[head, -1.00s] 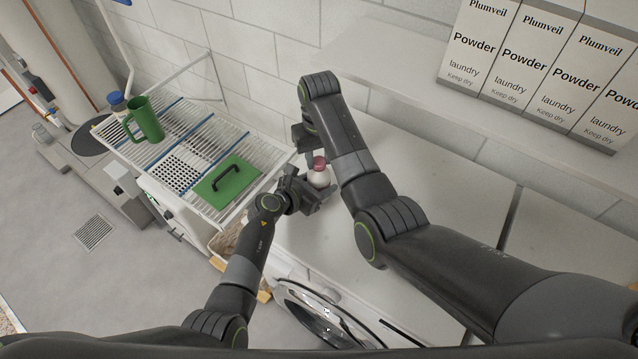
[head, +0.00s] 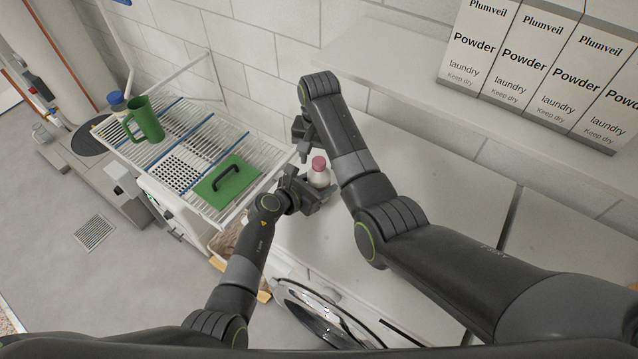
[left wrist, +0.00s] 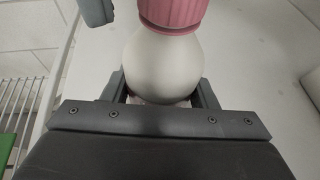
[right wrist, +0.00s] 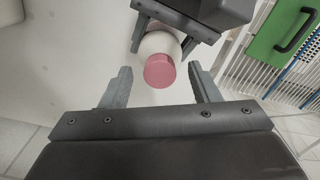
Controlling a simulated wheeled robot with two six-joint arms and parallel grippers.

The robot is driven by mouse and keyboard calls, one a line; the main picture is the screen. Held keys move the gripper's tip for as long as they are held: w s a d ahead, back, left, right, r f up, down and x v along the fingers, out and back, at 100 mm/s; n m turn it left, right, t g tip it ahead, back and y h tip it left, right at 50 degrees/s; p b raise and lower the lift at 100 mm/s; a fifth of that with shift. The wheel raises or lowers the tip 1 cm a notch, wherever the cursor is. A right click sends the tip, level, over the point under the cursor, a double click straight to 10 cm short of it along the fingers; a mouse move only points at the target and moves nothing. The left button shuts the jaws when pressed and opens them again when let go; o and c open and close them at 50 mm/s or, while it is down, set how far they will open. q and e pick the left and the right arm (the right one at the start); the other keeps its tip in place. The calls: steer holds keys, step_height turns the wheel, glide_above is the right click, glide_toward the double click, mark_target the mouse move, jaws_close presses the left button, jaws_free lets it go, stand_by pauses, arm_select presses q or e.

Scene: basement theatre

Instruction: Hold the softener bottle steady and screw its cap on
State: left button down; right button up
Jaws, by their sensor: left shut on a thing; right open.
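The white softener bottle (head: 319,178) stands upright on the white machine top. Its pink cap (head: 319,163) sits on the bottle's neck; a thin dark line shows beneath the cap (left wrist: 172,12) in the left wrist view. I cannot tell how tight it is. My left gripper (head: 316,192) is shut around the bottle's body, with a finger on each side in the left wrist view (left wrist: 165,90). My right gripper (right wrist: 160,88) is open and empty. Its fingers are apart on either side of the cap (right wrist: 159,71) in its wrist view, without touching it.
Laundry powder boxes (head: 535,75) stand on a shelf (head: 400,65) at upper right. The machine top (head: 430,175) right of the bottle is clear.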

step_height(320, 180, up, 8)
steer(key=shift+f, duration=0.25)
arm_select(q)
steer(key=shift+c, duration=2.4)
jaws_free()
steer(key=shift+s, duration=0.1)
steer(key=shift+s+a+r, duration=0.25)
steer(key=shift+s+a, duration=0.15)
steer(key=shift+a, duration=0.1)
arm_select(e)
steer(key=shift+r, duration=0.1)
arm_select(q)
steer(key=v, duration=1.6)
steer(key=shift+b, duration=0.35)
arm_select(e)
steer(key=shift+f, duration=0.5)
arm_select(q)
steer(key=shift+d, duration=0.1)
steer(key=shift+f, duration=0.1)
